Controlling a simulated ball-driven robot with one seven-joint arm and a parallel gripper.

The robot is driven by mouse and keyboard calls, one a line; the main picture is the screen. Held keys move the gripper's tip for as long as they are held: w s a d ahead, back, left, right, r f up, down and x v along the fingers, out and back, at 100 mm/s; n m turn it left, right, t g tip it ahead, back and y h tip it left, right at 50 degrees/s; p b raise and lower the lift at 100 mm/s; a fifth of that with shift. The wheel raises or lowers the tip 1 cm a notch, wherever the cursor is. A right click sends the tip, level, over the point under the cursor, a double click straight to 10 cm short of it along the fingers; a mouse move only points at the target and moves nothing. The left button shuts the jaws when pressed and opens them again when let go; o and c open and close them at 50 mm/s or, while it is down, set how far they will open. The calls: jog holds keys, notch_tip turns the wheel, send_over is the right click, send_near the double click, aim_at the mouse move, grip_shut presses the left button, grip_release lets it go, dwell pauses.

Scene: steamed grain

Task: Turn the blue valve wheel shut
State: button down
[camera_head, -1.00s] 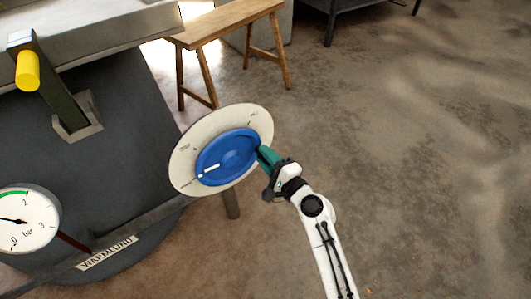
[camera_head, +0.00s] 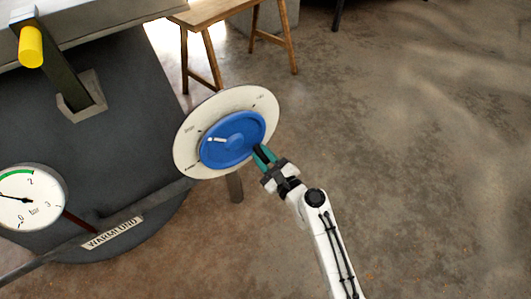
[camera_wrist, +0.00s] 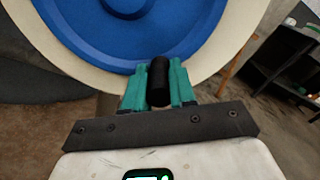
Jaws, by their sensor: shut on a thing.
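The blue valve wheel (camera_head: 240,150) sits in front of a round cream dial plate (camera_head: 186,148) with small dark markings that I cannot read for certain. A white pointer mark (camera_head: 216,139) on the wheel points left. My gripper (camera_head: 263,156) is at the wheel's lower right rim. In the wrist view, its teal fingers (camera_wrist: 159,90) are shut on a black handle knob (camera_wrist: 158,76) that stands out from the wheel's edge. The blue wheel (camera_wrist: 130,40) and cream plate fill the top of that view.
A dark vessel with a WARMLUND plate (camera_head: 113,233) stands at left. It carries a bar gauge (camera_head: 28,200) and a lever with a yellow grip (camera_head: 31,46). A wooden trestle table (camera_head: 215,10) is behind. The floor at right is open.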

jog(key=shift+s+f, duration=0.1)
jog(key=shift+f, duration=0.15)
jog(key=c, duration=0.9)
grip_release()
jog(key=shift+r, duration=0.1)
jog(key=shift+p+v, duration=1.25)
jog(key=shift+v, duration=4.1)
